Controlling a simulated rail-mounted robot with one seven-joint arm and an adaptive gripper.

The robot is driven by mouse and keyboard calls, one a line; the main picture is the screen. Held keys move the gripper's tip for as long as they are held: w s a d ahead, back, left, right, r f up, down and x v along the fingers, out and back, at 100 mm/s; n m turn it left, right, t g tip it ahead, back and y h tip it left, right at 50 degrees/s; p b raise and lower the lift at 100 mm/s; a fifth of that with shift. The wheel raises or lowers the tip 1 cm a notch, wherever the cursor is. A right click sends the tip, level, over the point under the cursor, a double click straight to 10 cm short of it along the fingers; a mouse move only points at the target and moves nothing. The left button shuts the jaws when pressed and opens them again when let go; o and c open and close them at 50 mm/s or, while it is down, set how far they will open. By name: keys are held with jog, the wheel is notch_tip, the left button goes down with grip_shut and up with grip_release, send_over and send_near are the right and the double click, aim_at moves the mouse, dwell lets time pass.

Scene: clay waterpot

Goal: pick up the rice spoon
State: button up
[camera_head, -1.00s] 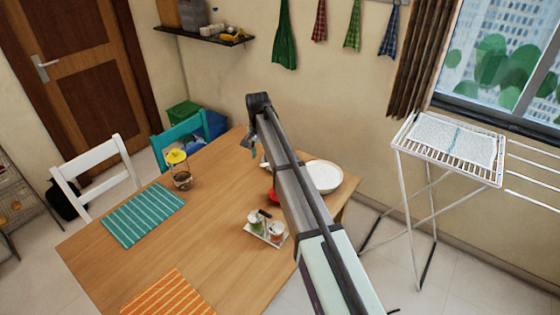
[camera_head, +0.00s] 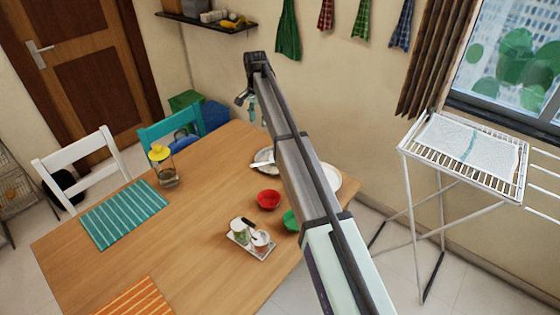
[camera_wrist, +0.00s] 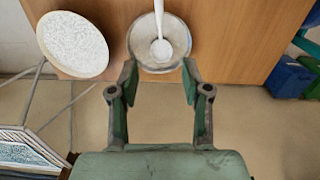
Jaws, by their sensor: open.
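The white rice spoon (camera_wrist: 161,48) lies with its head in a pale grey bowl (camera_wrist: 147,66) in the wrist view, its handle running up past the bowl's far rim. In the head view the spoon (camera_head: 262,166) shows as a small white shape at the bowl (camera_head: 262,155), partly hidden by my arm. My gripper (camera_wrist: 159,80) is open and empty, its two fingers spread at the bowl's near side in the wrist view. In the head view my gripper (camera_head: 247,102) appears above the table's far side. I cannot tell its exact height above the spoon.
A round white plate (camera_wrist: 72,44) stands beside the bowl near the table edge. Red (camera_head: 269,200) and green (camera_head: 291,220) bowls and a condiment tray (camera_head: 262,252) are nearer. A yellow-topped jar (camera_head: 166,172) stands left. A drying rack (camera_head: 462,150) is right of the table.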

jog(key=b, duration=0.5)
send_over(262, 163)
notch_tip(262, 163, down, 6)
jog(key=f+p, duration=0.1)
jog(key=f, duration=0.3)
jog(key=f+p, duration=0.1)
jog(key=f, duration=0.3)
jog(key=f+p, duration=0.1)
jog(key=f, duration=0.3)
jog(key=shift+w+a, duration=0.15)
jog(key=shift+w, duration=0.1)
jog(key=shift+f+p, duration=1.5)
jog(key=shift+f, duration=1.15)
grip_shut()
